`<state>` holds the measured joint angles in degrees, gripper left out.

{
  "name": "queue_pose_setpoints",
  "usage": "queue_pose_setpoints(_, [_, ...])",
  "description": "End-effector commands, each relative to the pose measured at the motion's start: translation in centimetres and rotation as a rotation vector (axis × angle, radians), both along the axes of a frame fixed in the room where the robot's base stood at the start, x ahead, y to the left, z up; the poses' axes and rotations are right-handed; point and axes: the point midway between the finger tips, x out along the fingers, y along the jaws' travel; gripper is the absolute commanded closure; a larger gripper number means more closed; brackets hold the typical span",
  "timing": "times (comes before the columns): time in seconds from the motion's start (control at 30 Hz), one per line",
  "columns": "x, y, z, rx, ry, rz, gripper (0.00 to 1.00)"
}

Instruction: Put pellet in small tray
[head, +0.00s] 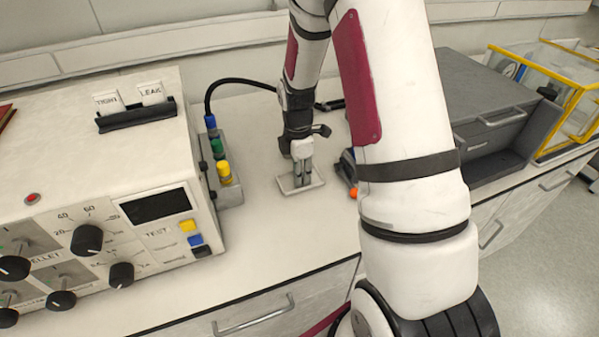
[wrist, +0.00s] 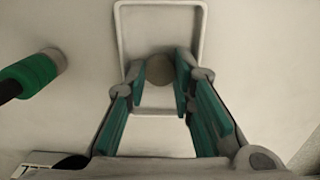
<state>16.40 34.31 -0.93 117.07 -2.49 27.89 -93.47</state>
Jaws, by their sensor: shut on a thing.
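The small tray (head: 314,183) is a shallow pale tray with a raised rim on the white counter, right of the coloured connectors. It also shows in the wrist view (wrist: 203,30) as a rounded rectangular rim. The pellet (wrist: 159,68) is a grey round piece between my fingertips in the wrist view. My gripper (head: 302,178) points down over the tray, and its fingers (wrist: 160,80) are shut on the pellet. In the wrist view the pellet lies inside the tray's outline. I cannot tell whether it touches the tray floor. The pellet is hidden in the head view.
A grey drawer unit (head: 485,115) and a yellow-framed bin (head: 565,95) stand at the right. The counter in front of the tray is clear.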

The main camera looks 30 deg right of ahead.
Motion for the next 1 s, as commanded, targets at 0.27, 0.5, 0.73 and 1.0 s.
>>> queue_pose_setpoints(0.27, [0.0,0.0,-0.3,0.0,0.0,0.001,0.69])
queue_pose_setpoints(0.5, [0.0,0.0,-0.2,0.0,0.0,0.001,0.69])
queue_pose_setpoints(0.73, [0.1,0.1,2.2,-0.001,-0.005,0.001,0.69])
queue_pose_setpoints(1.0, [0.1,0.2,7.8,-0.002,-0.006,0.0,0.69])
